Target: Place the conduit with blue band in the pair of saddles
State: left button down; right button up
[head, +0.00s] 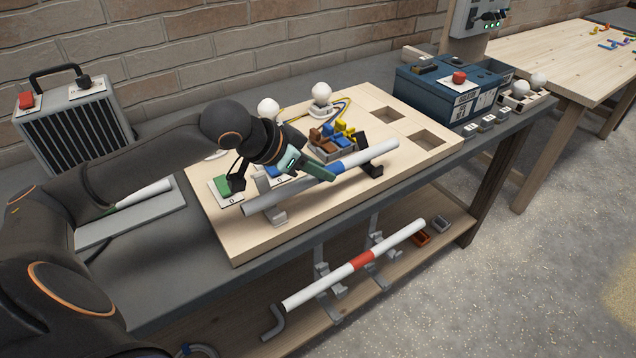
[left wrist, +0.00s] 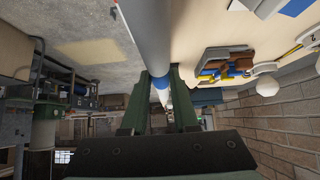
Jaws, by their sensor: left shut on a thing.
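The conduit with blue band (head: 362,157) is a pale straight tube lying aslant above the wooden board. My left gripper (head: 322,174) is shut on it near the blue band. In the left wrist view, the conduit (left wrist: 150,35) runs between the two green fingers (left wrist: 160,110). A grey saddle (head: 278,217) shows under the conduit's left part, and a dark saddle-like piece (head: 373,170) under its right part. I cannot tell whether the conduit touches or sits down in them. My right gripper is not in view.
A conduit with red band (head: 400,240) lies in brackets lower at the bench front. The board (head: 240,248) carries a green switch (head: 222,186), white bulbs (head: 321,92) and coloured blocks. A blue box (head: 425,95) stands at right. A white tube (head: 145,193) lies on a grey tray at left.

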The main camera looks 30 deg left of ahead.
pick_arm(q)
jog(key=shift+w+a+f, duration=0.25)
jog(key=shift+w+f, duration=0.1)
jog(key=shift+f, duration=0.1)
jog(key=f, duration=0.3)
jog(key=shift+w+a+f, duration=0.15)
jog(key=shift+w+a, duration=0.05)
jog(key=shift+f+b, duration=0.3)
jog(key=shift+f, duration=0.05)
jog(key=c, duration=0.7)
grip_release()
